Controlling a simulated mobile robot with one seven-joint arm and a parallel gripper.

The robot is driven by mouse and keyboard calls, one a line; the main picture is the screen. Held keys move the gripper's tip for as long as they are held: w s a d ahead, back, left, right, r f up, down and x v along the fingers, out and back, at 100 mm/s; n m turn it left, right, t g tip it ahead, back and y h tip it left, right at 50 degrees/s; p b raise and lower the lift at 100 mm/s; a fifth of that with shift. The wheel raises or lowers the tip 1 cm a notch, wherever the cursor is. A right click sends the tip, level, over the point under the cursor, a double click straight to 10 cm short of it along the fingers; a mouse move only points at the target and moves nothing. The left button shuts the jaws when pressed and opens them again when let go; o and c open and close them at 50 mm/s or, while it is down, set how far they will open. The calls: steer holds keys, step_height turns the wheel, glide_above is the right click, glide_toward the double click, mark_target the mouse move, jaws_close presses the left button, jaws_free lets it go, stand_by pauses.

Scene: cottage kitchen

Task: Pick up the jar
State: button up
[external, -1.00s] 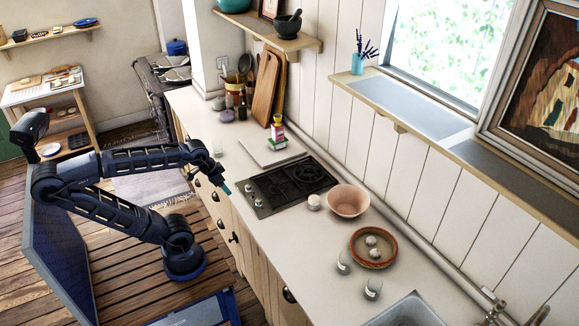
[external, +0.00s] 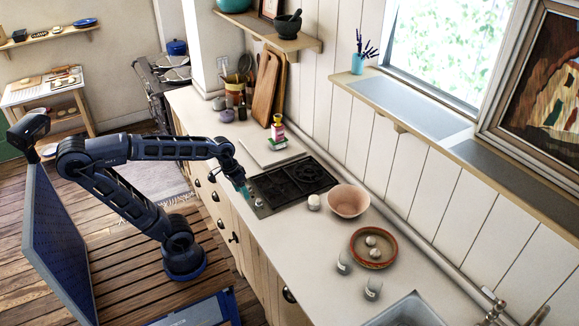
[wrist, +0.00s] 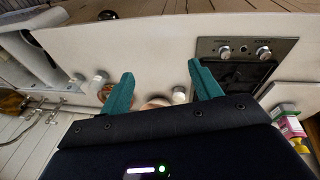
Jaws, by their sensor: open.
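Two small pale jar-like containers stand on the counter near the sink, one (external: 344,262) by the round tray and one (external: 373,289) nearer the sink. They also show at the left of the wrist view, as one jar (wrist: 99,80) and the other (wrist: 76,80). A small white jar-like pot (external: 314,202) stands between the hob and the pink bowl; it shows in the wrist view (wrist: 179,95) between the fingers' lines, farther off. Which one is the jar, I cannot tell. My gripper (external: 244,191) is open and empty above the hob's front left edge; its teal fingers (wrist: 160,70) are spread.
The black hob (external: 293,182) has knobs facing me. Colored boxes (external: 278,130) and cutting boards (external: 266,90) are farther back. The front counter strip is clear.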

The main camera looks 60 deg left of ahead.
steer(key=w+d+f+n+g+h, duration=0.2)
steer(key=w+d+f+n+h, duration=0.35)
steer(key=w+d, duration=0.45)
steer(key=w+d+f+n+g+h, duration=0.2)
steer(key=w+d+f+n+h, duration=0.25)
steer(key=w+d+f, duration=0.45)
steer(key=w+d+f+n+g+h, duration=0.2)
steer(key=w+d+f+n+h, duration=0.3)
steer(key=w+d, duration=0.65)
steer(key=m, duration=0.1)
glide_toward(348, 268)
steer(key=shift+s+d+f+h, duration=0.1)
steer(key=shift+d+f+h, duration=0.25)
steer(key=shift+d, duration=0.35)
steer(key=shift+d+f, duration=0.1)
steer(key=shift+d, duration=0.1)
steer(key=shift+x, duration=3.55)
steer(key=shift+s, duration=0.15)
steer(key=c, duration=0.8)
